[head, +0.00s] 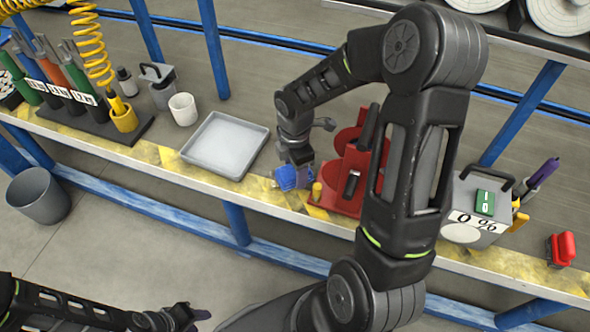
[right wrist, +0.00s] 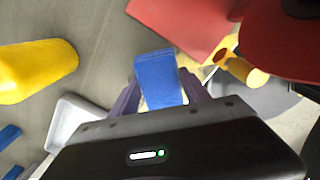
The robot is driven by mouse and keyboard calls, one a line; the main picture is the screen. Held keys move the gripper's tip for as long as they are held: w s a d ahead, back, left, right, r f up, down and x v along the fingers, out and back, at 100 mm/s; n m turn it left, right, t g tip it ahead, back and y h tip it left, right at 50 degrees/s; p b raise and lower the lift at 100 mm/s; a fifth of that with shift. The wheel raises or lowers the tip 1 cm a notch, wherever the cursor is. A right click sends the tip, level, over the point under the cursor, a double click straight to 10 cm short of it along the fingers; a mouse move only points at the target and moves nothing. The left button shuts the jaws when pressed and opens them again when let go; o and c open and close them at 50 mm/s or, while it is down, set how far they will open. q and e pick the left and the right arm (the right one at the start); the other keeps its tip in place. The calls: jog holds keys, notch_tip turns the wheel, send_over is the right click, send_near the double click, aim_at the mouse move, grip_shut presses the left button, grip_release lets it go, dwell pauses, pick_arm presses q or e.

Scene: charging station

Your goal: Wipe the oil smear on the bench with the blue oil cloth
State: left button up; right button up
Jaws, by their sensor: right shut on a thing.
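The blue oil cloth (head: 292,179) is at the front part of the bench (head: 160,157), between the grey tray and the red stand. My right gripper (head: 297,163) points down over it and is shut on the cloth. In the right wrist view the blue cloth (right wrist: 158,80) sits between the two fingers (right wrist: 160,92). I cannot tell whether the cloth touches the bench top. I cannot make out the oil smear; the bench edge is worn yellow. My left gripper (head: 185,318) is low at the bottom left, away from the bench, and its jaws are unclear.
A grey tray (head: 226,143) lies left of the cloth. A red stand (head: 345,180) is close on its right. A bin (head: 38,196) stands on the floor.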

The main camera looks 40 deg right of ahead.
jog(key=shift+r+p, duration=1.15)
jog(key=shift+r, duration=0.6)
notch_tip(320, 180, up, 3)
jog(key=p, duration=0.3)
jog(key=shift+f, duration=0.1)
jog(key=shift+w, duration=0.1)
